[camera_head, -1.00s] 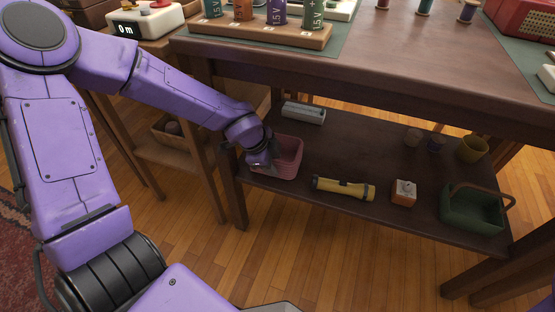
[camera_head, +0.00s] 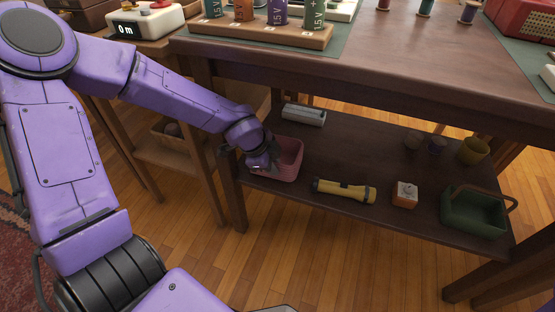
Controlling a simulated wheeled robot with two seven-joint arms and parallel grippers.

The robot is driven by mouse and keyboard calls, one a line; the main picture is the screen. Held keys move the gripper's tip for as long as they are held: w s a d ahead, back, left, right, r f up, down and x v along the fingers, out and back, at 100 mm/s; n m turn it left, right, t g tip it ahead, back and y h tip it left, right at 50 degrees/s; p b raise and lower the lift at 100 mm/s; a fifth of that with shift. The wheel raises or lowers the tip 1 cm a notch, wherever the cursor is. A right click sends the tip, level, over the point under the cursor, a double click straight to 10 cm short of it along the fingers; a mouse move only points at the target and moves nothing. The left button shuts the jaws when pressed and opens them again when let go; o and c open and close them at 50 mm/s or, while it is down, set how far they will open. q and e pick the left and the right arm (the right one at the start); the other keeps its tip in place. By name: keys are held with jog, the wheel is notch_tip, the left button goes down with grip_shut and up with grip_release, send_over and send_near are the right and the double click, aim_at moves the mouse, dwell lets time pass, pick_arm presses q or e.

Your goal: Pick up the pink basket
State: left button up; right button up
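The pink basket (camera_head: 289,161) stands upright on the dark lower shelf (camera_head: 330,160) of the table, near its left end. My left gripper (camera_head: 268,166) reaches in from the left and is at the basket's left side, overlapping its near-left part in the view. The fingers are small and dark, and I cannot tell whether they are open or closed on the basket's rim. The basket's left side is partly hidden by my gripper. My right gripper is not in view.
A grey box (camera_head: 304,114), a yellow flashlight (camera_head: 344,190), a small orange-and-white box (camera_head: 405,194), a green basket (camera_head: 473,212) and a yellow cup (camera_head: 473,150) share the shelf. The tabletop (camera_head: 400,60) overhangs it. A table leg (camera_head: 232,192) stands close by my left forearm.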

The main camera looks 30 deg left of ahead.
pick_arm(q)
jog(key=shift+f, duration=0.1)
grip_shut()
